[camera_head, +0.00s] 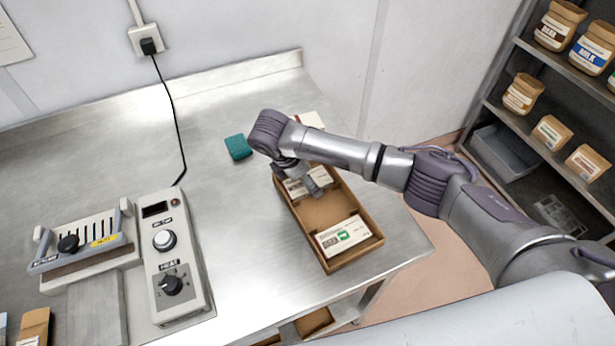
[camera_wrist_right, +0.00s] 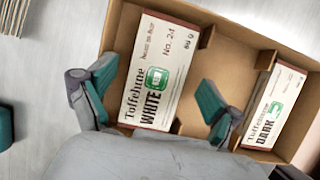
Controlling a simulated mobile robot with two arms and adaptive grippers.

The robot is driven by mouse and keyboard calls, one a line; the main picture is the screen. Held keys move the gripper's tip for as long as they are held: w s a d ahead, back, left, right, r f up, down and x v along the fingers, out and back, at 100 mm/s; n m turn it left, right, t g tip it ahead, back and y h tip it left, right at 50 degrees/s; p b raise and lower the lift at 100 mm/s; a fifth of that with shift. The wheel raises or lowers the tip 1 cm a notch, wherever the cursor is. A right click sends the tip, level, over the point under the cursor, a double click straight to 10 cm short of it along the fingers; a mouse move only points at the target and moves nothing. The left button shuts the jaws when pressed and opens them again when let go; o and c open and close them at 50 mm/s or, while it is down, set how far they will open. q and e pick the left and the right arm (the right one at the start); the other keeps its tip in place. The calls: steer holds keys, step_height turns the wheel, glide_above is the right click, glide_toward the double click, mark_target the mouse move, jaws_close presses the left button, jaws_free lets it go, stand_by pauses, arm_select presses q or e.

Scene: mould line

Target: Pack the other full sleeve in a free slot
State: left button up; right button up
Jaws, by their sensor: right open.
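An open brown cardboard box (camera_head: 374,217) stands on the steel bench; it also shows in the right wrist view (camera_wrist_right: 112,30). A white sleeve marked "Toffehume White" (camera_wrist_right: 158,75) lies in one end slot, and in the head view (camera_head: 299,187) it is partly hidden by my gripper. A sleeve marked "Dark" (camera_wrist_right: 272,110) lies in the other end slot, clear in the head view (camera_head: 343,236). The slot between them looks empty. My right gripper (camera_head: 304,180) is open, its fingers (camera_wrist_right: 157,92) on either side of the White sleeve. My left gripper is out of view.
A pale, red-edged item (camera_head: 309,120) lies behind the box, partly hidden by my arm. A teal block (camera_head: 238,147) lies left of the box. A control unit (camera_head: 172,255) and a slotted device (camera_head: 85,245) stand at left. Shelves with brown bags (camera_head: 523,93) are at right.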

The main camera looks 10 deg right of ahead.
steer(key=v, duration=1.2)
